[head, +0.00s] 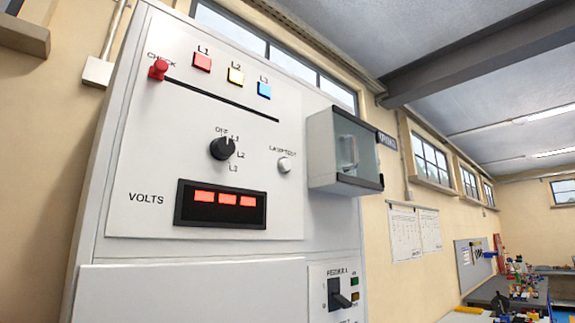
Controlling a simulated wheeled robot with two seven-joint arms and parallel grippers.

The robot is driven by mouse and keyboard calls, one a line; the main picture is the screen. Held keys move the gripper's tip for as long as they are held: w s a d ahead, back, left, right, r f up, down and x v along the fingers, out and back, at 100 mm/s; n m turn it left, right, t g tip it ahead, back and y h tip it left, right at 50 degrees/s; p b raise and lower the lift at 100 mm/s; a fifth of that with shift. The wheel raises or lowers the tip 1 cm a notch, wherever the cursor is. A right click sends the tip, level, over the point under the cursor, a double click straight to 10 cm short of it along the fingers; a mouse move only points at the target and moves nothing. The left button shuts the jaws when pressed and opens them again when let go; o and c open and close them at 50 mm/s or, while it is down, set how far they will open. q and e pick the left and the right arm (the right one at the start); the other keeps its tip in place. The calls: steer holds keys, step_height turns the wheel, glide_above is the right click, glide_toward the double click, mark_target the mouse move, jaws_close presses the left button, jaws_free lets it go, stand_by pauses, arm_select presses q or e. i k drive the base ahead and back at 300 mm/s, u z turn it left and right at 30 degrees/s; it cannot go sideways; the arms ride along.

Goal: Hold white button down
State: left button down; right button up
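The white button (284,164) is a small round knob on the light grey cabinet panel (150,130), under a small label that seems to read LAMP TEST. It sits right of the black rotary knob (222,148), which is marked OFF, L1, L2 and L3. Nothing touches the button. I cannot tell whether it is pressed. Neither of my grippers is in view.
A grey box with a glass door (345,155) juts out right of the button. A red slider knob (158,69), coloured lamps (236,76), a lit red VOLTS display (220,204) and a feeder switch (340,298) share the cabinet. A cluttered workbench (508,290) stands far right.

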mark_target(285, 164)
steer(key=z, duration=2.5)
steer(key=i, duration=2.3)
steer(key=u, duration=3.25)
